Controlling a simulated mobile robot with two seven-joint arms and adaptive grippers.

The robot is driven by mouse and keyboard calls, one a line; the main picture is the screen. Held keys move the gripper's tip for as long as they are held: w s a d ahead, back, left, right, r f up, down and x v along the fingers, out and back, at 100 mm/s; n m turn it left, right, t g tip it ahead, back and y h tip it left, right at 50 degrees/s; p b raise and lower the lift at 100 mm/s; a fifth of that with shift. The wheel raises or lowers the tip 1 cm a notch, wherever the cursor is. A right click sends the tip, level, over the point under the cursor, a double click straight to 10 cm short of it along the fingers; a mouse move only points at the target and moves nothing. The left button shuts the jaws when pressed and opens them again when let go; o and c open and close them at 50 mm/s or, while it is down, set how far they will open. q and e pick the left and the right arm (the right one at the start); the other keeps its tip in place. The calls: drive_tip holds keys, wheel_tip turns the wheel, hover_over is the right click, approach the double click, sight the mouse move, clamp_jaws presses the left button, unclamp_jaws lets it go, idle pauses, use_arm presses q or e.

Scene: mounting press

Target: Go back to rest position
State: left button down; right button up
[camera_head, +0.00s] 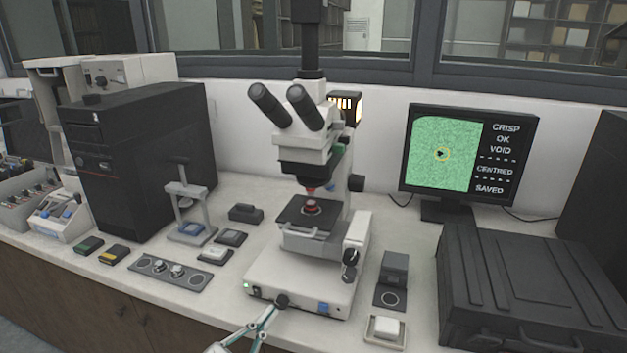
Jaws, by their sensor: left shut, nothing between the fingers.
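My left gripper (268,318) reaches in from the bottom edge, left of centre. Its fingers are shut with nothing held between them. The tips are at the front of the white microscope's base (300,283), close to a dark round knob (282,300); I cannot tell whether they touch it. The microscope (306,140) stands upright at mid-bench with a small red-topped piece (312,206) on its stage. The monitor (468,155) shows a green field with a yellow ring and the words CRISP, OK, VOID, CENTRED, SAVED. My right gripper is not in view.
A mounting press (187,200) stands left of the microscope, with small blocks and a grey knobbed plate (170,272) in front. A black computer tower (140,160) is behind it. Right of the microscope are a dark block stand (392,278), a white dish (385,330) and a large black case (540,285).

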use_arm(q)
drive_tip(key=s+a+f+n+g+y, duration=0.2)
drive_tip(key=s+a+f+y, duration=0.15)
drive_tip(key=a, duration=0.35)
drive_tip(key=s+a+f+n+g+y, duration=0.1)
drive_tip(key=s+a+f+n+y, duration=0.1)
drive_tip(key=s+a+y, duration=0.35)
drive_tip(key=s+a+f+n+g+y, duration=0.2)
drive_tip(key=a+f+y, duration=0.1)
drive_tip(key=a, duration=0.5)
drive_tip(key=s+a+f+g+y, duration=0.2)
drive_tip(key=s+a+g, duration=0.3)
drive_tip(key=s, duration=0.5)
drive_tip(key=w+d+f+n+t+h, duration=0.2)
drive_tip(key=d+f+t+h, duration=0.2)
drive_tip(key=d+f, duration=0.9)
drive_tip(key=d+h, duration=0.2)
drive_tip(key=h, duration=0.1)
drive_tip(key=shift+w+f+n+t+h, duration=0.2)
drive_tip(key=shift+f+n+t+h, duration=0.1)
drive_tip(key=shift+t+h, duration=0.1)
drive_tip(key=shift+d, duration=0.1)
